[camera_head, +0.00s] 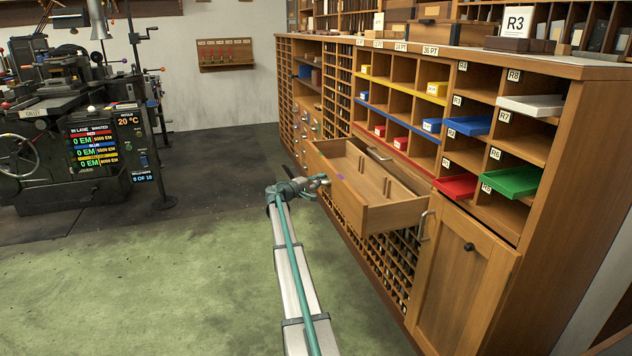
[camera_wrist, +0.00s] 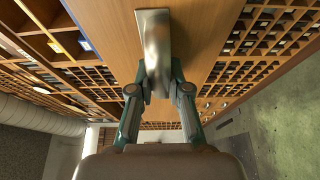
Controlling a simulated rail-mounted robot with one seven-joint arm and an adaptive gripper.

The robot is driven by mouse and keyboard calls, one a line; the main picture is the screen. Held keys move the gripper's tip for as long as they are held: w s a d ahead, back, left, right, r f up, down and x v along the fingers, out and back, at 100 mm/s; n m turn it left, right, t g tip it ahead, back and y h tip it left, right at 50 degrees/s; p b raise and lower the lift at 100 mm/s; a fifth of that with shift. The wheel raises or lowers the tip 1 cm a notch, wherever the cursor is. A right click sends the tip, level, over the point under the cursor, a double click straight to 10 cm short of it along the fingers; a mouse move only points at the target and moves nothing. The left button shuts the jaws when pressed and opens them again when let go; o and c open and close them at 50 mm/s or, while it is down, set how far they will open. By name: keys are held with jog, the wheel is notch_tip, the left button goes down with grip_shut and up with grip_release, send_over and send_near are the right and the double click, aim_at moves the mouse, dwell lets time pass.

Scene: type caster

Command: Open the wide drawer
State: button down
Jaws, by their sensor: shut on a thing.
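The wide wooden drawer (camera_head: 397,215) stands pulled well out from the cabinet, with its inside and dividers in view. My gripper (camera_head: 320,182) is at the drawer's front, on the aisle side. In the wrist view, my gripper (camera_wrist: 160,92) has a finger on each side of the metal handle (camera_wrist: 155,45) and is shut on it. The wooden drawer front (camera_wrist: 205,40) fills the upper middle of that view. The handle is mostly hidden by my gripper in the head view.
Below the drawer is a grid of small compartments (camera_head: 392,262), beside a cabinet door (camera_head: 462,280). Coloured trays, such as a green one (camera_head: 512,181), sit in the shelves above. A dark casting machine (camera_head: 75,130) stands at left. The green floor (camera_head: 150,270) before the cabinet is clear.

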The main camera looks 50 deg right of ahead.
jog(key=c, duration=1.1)
grip_release()
jog(key=w+a, duration=0.1)
jog(key=a, duration=1.1)
jog(key=shift+w+d, duration=0.1)
jog(key=shift+w, duration=0.05)
